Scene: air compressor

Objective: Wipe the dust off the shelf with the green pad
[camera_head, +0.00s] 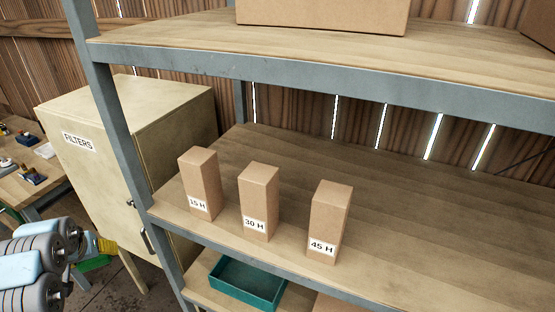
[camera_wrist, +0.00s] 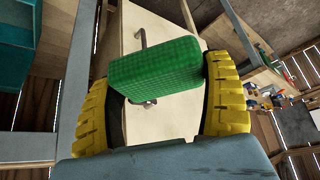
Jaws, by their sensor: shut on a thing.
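The green pad (camera_wrist: 155,72) is held between the two yellow ridged fingers of my gripper (camera_wrist: 160,100) in the wrist view. In the head view, my gripper (camera_head: 107,246) is at the lower left, outside the shelf's near post, in front of the cabinet. Only a little of the pad (camera_head: 95,263) shows there. The middle wooden shelf (camera_head: 400,225) has a grey metal front edge. Its board looks darker in patches towards the back and right; I cannot tell for sure whether this is dust. The pad is apart from the shelf.
Three cardboard boxes stand upright near the shelf's front: 15 H (camera_head: 200,180), 30 H (camera_head: 259,200) and 45 H (camera_head: 330,220). The shelf is bare right of them. An upper shelf (camera_head: 160,35) overhangs it. A teal tray (camera_head: 245,290) sits below. A FILTERS cabinet (camera_head: 90,175) stands left.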

